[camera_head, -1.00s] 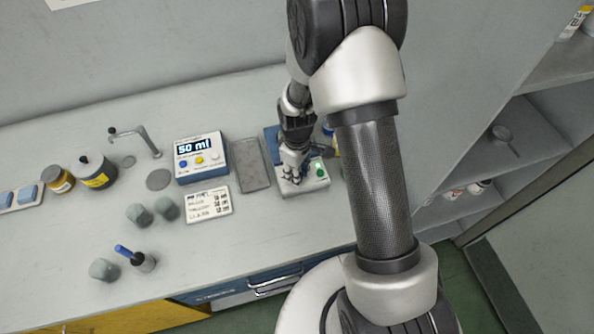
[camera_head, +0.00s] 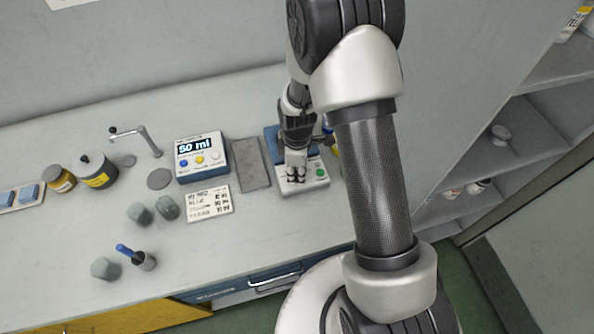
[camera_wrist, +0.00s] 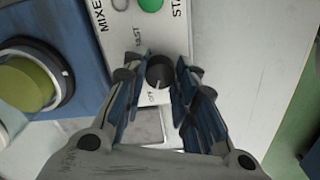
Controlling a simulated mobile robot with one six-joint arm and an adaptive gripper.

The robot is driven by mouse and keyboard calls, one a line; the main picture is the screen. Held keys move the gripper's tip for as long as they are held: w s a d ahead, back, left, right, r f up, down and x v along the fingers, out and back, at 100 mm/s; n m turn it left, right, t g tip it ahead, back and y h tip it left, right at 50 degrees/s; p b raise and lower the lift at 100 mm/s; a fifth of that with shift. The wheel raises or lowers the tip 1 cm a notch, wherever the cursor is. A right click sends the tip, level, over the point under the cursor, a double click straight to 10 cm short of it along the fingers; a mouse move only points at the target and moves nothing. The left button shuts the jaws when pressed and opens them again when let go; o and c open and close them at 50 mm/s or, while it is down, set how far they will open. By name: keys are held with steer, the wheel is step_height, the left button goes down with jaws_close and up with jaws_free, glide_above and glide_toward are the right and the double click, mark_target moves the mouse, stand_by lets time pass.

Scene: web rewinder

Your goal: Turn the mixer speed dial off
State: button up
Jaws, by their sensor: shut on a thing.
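The mixer speed dial is a small dark round knob (camera_wrist: 160,73) on the pale mixer panel (camera_wrist: 182,27). A light pointer line shows on its lower part, near the printed OFF mark; FAST is printed above. My gripper (camera_wrist: 160,78) has its two fingers on either side of the dial and is shut on it. In the head view my gripper (camera_head: 296,176) stands over the front of the mixer (camera_head: 316,186) and hides the dial. A green start button (camera_wrist: 151,4) is beyond the dial.
A blue-housed part with a yellow-green vessel (camera_wrist: 28,84) lies left of the panel in the wrist view. A grey tray (camera_head: 252,165) and a dispenser reading 50 ml (camera_head: 203,158) stand left of the mixer. Shelves (camera_head: 540,145) are at the right.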

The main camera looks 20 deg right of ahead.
steer(key=o, duration=1.1)
steer(key=shift+r, duration=0.1)
step_height(320, 180, up, 12)
steer(key=shift+f, duration=0.1)
stand_by(0.4)
steer(key=s+r+m+t, duration=0.1)
steer(key=s+r+m, duration=0.25)
steer(key=r, duration=0.65)
steer(key=s+r+m+t, duration=0.1)
steer(key=s+r+m, duration=0.2)
steer(key=s, duration=0.3)
steer(key=s+r+m+t, duration=0.1)
steer(key=s+r+m, duration=0.2)
steer(key=s, duration=0.3)
steer(key=s+r+m+t, duration=0.1)
steer(key=s+r+m, duration=0.3)
steer(key=s, duration=0.1)
steer(key=shift+s+t, duration=0.3)
steer(key=shift+s, duration=0.1)
